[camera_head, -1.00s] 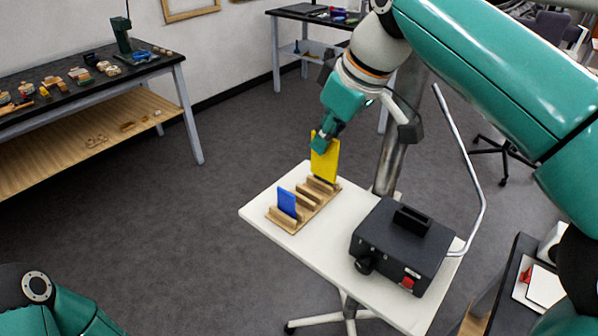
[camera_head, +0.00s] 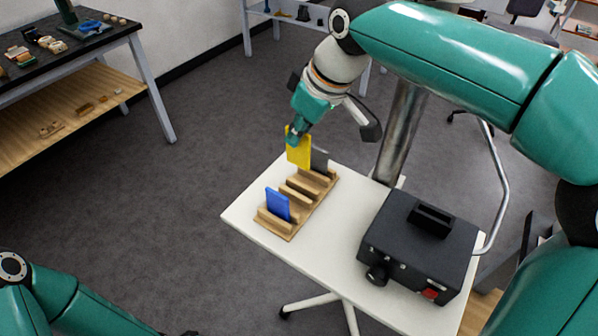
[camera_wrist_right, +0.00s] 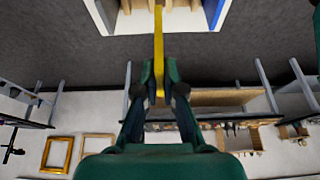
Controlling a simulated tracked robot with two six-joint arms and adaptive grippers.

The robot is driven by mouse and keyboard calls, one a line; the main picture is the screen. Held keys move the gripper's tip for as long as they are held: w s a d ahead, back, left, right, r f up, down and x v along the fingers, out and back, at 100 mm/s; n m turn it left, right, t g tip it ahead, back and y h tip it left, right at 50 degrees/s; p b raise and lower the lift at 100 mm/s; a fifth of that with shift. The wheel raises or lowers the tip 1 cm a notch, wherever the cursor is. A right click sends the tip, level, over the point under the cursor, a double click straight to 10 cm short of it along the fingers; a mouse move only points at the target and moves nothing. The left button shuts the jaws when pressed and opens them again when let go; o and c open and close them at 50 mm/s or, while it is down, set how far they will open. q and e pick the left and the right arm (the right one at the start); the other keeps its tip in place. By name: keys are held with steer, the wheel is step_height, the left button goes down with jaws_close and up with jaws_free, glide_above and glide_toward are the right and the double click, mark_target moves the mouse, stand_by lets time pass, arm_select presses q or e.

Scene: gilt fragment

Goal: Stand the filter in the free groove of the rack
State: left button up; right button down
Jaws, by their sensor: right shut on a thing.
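My right gripper (camera_head: 293,138) is shut on the upper part of a yellow filter (camera_head: 299,154). The filter hangs upright, its lower edge apparently clear of the rack. The wooden rack (camera_head: 290,233) lies on the white table. A blue filter (camera_head: 278,205) stands in its near groove and a dark grey one (camera_head: 320,160) at its far end, partly behind the yellow. The groove between them looks empty. In the right wrist view the yellow filter (camera_wrist_right: 158,45) is edge-on between the fingers, with the blue filter (camera_wrist_right: 214,14) at upper right. My left gripper does not show.
A black box (camera_head: 415,245) with a handle and red switch stands on the white table (camera_head: 340,275) right of the rack. A metal post (camera_head: 402,130) rises behind the table. A workbench (camera_head: 75,50) with small items is at upper left. Open floor lies left of the table.

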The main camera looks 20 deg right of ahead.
mark_target(300, 166)
step_height(300, 166, down, 9)
steer(key=shift+f+b, duration=0.1)
steer(key=shift+b, duration=0.25)
steer(key=c, duration=1.3)
jaws_free()
steer(key=shift+f, duration=0.1)
steer(key=v, duration=1.2)
steer(key=shift+a+p, duration=0.15)
steer(key=shift+p, duration=0.2)
steer(key=shift+s, duration=0.1)
